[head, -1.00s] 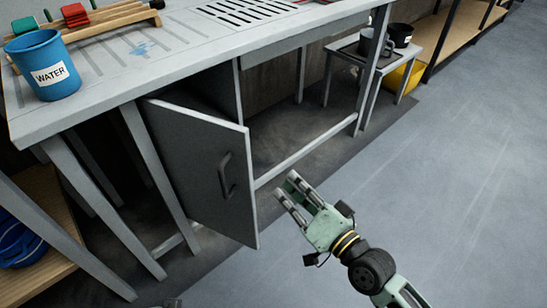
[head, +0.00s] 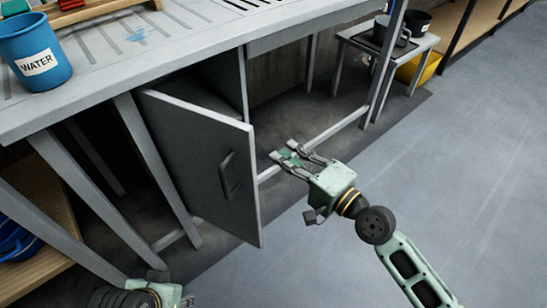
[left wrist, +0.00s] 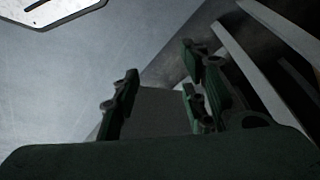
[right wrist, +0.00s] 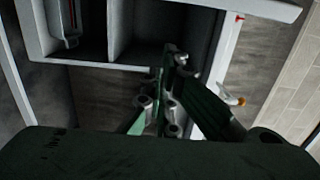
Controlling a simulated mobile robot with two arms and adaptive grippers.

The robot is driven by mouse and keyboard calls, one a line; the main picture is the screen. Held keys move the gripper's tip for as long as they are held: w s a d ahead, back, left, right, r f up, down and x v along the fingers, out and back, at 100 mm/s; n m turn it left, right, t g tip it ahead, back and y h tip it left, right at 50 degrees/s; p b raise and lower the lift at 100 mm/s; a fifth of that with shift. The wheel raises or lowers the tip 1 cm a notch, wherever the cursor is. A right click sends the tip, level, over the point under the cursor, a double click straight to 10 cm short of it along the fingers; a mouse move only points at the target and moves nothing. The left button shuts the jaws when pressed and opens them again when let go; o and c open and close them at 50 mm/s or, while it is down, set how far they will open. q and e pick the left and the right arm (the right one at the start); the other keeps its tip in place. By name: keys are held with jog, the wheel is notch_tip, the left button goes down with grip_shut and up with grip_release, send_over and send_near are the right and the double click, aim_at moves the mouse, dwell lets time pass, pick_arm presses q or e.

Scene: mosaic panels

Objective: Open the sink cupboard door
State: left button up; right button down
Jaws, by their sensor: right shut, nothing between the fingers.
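The grey sink cupboard door (head: 195,150) stands partly open in the head view, swung out from the cupboard under the sink. Its dark handle (head: 226,176) is on the outer face near the free edge. My right gripper (head: 281,157) is shut and empty, just right of the door's free edge, in front of the cupboard opening. In the right wrist view its fingers (right wrist: 172,88) come together before the opening. My left gripper (left wrist: 160,95) has its fingers apart in the left wrist view. In the head view only part of it shows at the bottom left, below the door.
The grey worktop (head: 90,88) overhangs the door and carries a blue WATER cup (head: 38,55). Its slanted legs (head: 155,165) stand left of the door. A small stool (head: 375,45) with dark mugs stands at back right. The floor (head: 470,150) on the right is clear.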

pick_arm(q)
jog(key=shift+p+x, duration=0.35)
jog(key=shift+x, duration=0.75)
pick_arm(e)
jog(key=shift+s+a, duration=0.45)
jog(key=shift+a, duration=0.45)
jog(key=shift+s+a, duration=0.4)
jog(key=shift+a, duration=0.45)
pick_arm(q)
jog(key=shift+d+r, duration=0.1)
